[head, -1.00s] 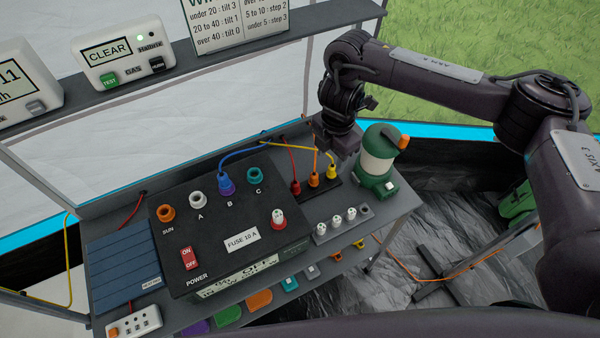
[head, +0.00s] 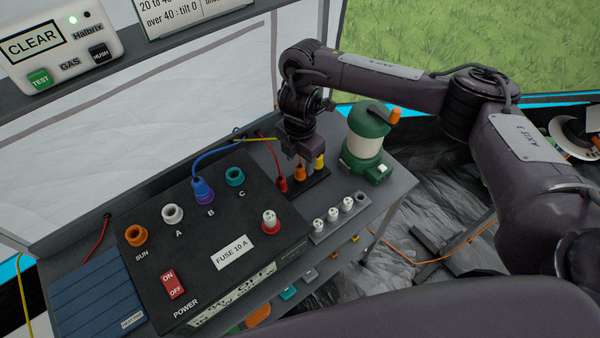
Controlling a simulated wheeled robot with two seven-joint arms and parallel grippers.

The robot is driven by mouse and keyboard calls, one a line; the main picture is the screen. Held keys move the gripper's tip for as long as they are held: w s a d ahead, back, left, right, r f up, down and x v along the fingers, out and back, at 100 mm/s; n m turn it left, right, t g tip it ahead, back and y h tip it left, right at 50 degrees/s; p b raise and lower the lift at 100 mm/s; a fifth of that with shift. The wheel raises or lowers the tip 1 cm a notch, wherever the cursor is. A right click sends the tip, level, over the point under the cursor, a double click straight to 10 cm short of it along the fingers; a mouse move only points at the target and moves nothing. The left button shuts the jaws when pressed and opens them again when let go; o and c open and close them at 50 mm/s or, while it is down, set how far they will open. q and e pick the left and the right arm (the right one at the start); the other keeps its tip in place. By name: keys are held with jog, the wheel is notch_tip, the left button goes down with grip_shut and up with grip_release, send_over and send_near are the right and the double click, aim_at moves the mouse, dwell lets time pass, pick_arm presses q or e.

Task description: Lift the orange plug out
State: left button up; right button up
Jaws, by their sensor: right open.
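The orange plug (head: 300,174) stands in a small black holder (head: 312,189) at the right of the bench, between a red plug (head: 281,185) and a yellow plug (head: 319,162). My right gripper (head: 301,161) points down from above, right over the orange plug, with its jaws open. The gripper hides the plug's top and most of its cable. I cannot tell whether the fingers touch the plug. My left gripper is not in view.
A green lantern (head: 367,146) stands close to the right of my gripper. A black power box (head: 200,244) with a blue plug (head: 203,190) in socket B fills the bench's middle. A fuse strip (head: 325,231) lies in front of the plugs. A shelf runs behind.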

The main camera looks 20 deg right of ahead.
aim_at(300, 166)
notch_tip(300, 166, down, 4)
jog(key=shift+b, duration=0.5)
jog(key=c, duration=1)
jog(key=shift+r, duration=0.15)
jog(key=shift+c, duration=0.2)
